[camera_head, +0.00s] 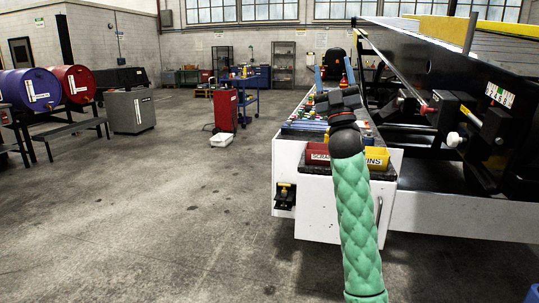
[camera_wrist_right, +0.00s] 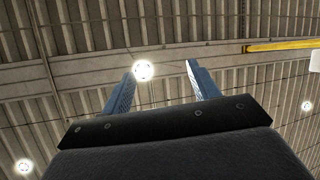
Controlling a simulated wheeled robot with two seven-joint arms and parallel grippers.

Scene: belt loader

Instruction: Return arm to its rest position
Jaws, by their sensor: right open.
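My right gripper (camera_head: 333,72) is raised above the white bench of the belt loader in the head view, at the end of my green-sleeved arm. Its two blue fingers point up and stand apart with nothing between them. The right wrist view shows the same open fingers (camera_wrist_right: 160,72) against the ceiling. My left gripper is in neither view.
Under my right arm, the white bench (camera_head: 315,214) carries a red bin (camera_head: 317,154), a yellow bin (camera_head: 377,157) and small coloured items. The dark loader frame (camera_head: 430,65) rises close on the right.

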